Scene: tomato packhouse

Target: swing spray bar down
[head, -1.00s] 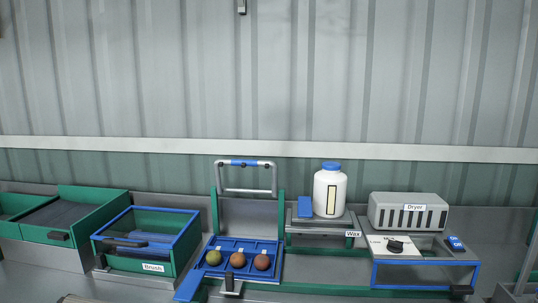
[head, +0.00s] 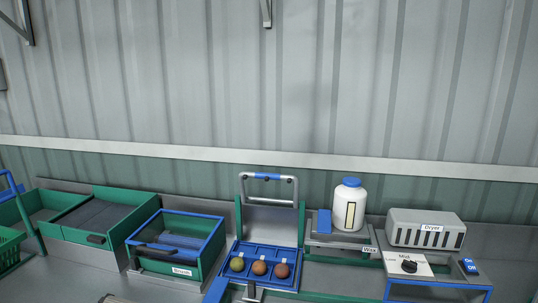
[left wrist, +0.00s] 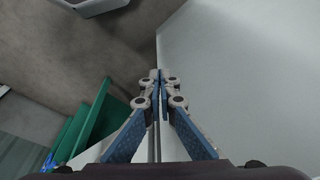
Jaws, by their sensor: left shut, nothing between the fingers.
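The spray bar (head: 268,177) is a grey U-shaped bar with a blue sleeve on top. In the head view it stands raised behind the blue tray (head: 236,283), between green posts. The tray holds several round fruits, one greenish (head: 237,264) and others reddish (head: 281,270). My left gripper (left wrist: 158,78) shows in the left wrist view. Its fingers are together and hold nothing. The spray bar cannot be made out in the left wrist view. Neither gripper shows in the head view.
The Brush box (head: 180,250) and a green bin (head: 100,215) stand left of the tray. The Wax stand with a white bottle (head: 349,207) and the Dryer (head: 424,230) stand to the right. A corrugated wall (head: 300,90) closes the back.

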